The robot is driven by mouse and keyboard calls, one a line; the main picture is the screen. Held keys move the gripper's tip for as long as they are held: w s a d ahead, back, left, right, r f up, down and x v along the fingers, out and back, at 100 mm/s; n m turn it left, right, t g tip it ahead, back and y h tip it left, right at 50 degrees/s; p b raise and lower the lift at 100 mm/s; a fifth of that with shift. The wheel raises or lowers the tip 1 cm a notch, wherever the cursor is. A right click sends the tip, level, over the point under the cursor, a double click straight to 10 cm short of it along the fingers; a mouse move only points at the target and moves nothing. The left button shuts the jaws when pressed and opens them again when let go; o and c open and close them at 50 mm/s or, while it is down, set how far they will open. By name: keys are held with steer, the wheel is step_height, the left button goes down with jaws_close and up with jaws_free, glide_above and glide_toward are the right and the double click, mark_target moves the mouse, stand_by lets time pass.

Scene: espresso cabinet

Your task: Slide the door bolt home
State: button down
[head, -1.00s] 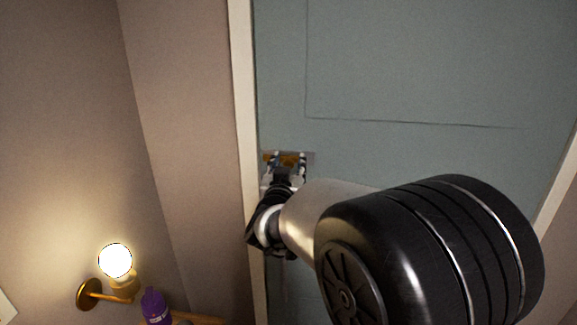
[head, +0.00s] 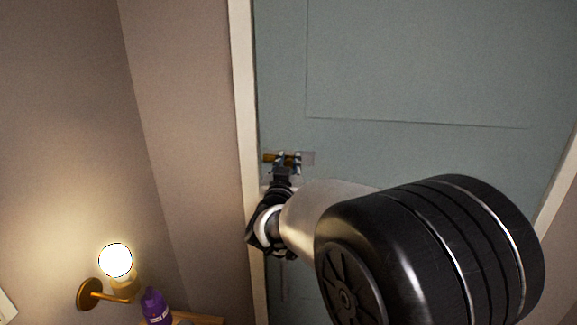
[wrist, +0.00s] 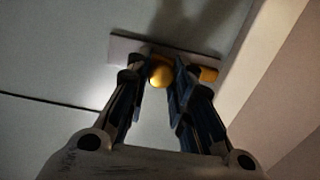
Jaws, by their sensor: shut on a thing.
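The brass door bolt (head: 269,157) lies on a pale plate (head: 308,158) near the left edge of the blue-grey door (head: 420,60). My gripper (head: 289,160) is at the bolt, its fingers closed in on it. In the wrist view, my gripper (wrist: 160,75) has a round brass knob (wrist: 160,75) between its fingertips. A brass end of the bolt (wrist: 208,74) shows beyond one finger, on the side toward the door frame. The fingers hide the bolt's middle, and I cannot tell whether the bolt enters the frame.
The white door frame (head: 243,110) runs just left of the bolt. A lit wall lamp (head: 116,261) and a purple bottle (head: 155,306) on a wooden surface (head: 205,320) are at the lower left. The door above the bolt is clear.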

steer(key=a+p, duration=0.1)
steer(key=a, duration=0.3)
steer(key=shift+d, duration=0.1)
steer(key=c, duration=1.5)
jaws_free()
steer(key=shift+o, duration=0.5)
glide_toward(275, 158)
steer(key=s, duration=0.5)
steer(key=shift+s, duration=0.4)
